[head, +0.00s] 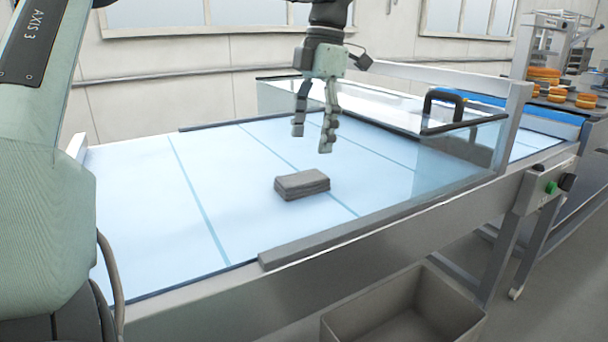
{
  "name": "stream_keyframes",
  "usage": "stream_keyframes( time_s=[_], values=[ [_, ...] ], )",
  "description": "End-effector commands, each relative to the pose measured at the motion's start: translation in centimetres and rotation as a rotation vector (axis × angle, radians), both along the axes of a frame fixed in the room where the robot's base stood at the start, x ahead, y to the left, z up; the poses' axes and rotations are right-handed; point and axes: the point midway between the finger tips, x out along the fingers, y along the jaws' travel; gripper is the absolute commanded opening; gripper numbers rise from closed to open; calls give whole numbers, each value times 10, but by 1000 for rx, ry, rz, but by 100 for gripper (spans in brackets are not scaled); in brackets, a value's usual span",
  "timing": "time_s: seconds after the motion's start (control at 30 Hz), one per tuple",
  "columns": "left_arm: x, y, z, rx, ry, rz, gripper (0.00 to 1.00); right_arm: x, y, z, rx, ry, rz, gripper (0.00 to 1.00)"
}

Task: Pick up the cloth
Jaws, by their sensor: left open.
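The cloth (302,184) is a folded grey stack lying flat on the pale blue belt (150,195). My left gripper (312,143) hangs above and slightly behind it, fingers pointing down. The fingers are apart and hold nothing. There is clear space between the fingertips and the cloth. My right gripper is not in the view.
A clear guard with a black handle (442,95) stands to the right of the cloth. A grey rail (330,240) runs along the belt's front edge. An empty grey bin (400,318) sits below in front. Orange round items (543,72) stand at the far right. The belt left of the cloth is bare.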

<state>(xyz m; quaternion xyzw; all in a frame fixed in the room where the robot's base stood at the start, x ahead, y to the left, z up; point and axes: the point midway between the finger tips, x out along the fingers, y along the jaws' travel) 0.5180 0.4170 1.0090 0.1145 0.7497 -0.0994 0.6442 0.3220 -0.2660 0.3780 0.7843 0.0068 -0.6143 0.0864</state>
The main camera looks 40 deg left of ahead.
Motion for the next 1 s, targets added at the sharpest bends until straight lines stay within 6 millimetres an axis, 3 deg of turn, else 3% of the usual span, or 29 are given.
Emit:
stream_keyframes(
  time_s=[0.37, 0.47, 0.6, 0.87, 1.0],
  values=[
    [-12, 1, -41, -3, 3, -1, 76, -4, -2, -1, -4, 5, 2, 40],
    [-18, 1, -55, -4, 2, -1, 76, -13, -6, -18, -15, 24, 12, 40],
    [-19, 3, -71, -1, 1, 0, 76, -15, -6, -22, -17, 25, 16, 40],
    [-19, 3, -75, 0, 0, 2, 76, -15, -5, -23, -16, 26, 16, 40],
    [-19, 3, -75, 0, 0, 1, 61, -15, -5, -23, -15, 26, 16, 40]
  ],
)
